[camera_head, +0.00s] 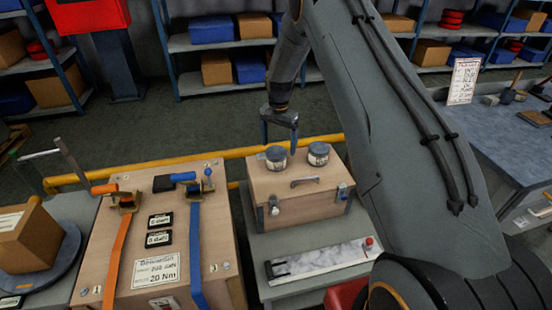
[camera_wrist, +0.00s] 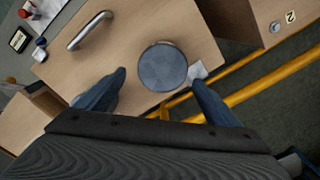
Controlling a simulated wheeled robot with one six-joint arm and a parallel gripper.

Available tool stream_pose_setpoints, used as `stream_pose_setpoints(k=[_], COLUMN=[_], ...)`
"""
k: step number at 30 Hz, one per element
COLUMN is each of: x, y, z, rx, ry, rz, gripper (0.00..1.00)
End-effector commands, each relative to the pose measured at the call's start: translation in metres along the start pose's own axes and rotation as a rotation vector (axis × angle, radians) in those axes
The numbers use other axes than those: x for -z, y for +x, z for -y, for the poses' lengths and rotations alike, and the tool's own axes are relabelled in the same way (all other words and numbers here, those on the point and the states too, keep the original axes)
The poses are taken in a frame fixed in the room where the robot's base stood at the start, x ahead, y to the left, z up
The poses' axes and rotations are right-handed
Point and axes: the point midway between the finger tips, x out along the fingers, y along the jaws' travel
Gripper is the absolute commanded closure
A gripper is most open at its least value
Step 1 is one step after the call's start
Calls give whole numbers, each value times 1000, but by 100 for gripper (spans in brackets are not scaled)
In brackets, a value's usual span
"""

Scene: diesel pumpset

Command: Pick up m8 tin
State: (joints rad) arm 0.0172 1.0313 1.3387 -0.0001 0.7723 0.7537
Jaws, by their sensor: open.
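Two small round grey-lidded tins stand upright on top of a wooden box: a left tin (camera_head: 276,158) and a right tin (camera_head: 318,154). Their labels are too small to read, so I cannot tell which is the m8 tin. My gripper (camera_head: 280,139) is above the left tin, fingers pointing down. In the wrist view one tin (camera_wrist: 163,68) shows from above, ahead of and between the open fingers of my gripper (camera_wrist: 158,88). The jaws are empty.
The wooden box (camera_head: 296,212) has a metal handle (camera_head: 305,181) in front of the tins. A yellow pipe (camera_head: 240,152) runs behind it. A larger wooden case (camera_head: 170,220) with orange and blue straps stands left. A grey workbench (camera_head: 500,140) is at right.

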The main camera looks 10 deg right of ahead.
Motion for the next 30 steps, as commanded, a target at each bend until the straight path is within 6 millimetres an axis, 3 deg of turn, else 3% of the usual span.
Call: stream_pose_setpoints(k=[13,23,30], x=[-13,-12,-12], y=[47,54,54], z=[2,3,2], rx=[-1,1,1], ry=[-1,-1,-1], rz=[1,-1,-1], gripper=[14,14,51])
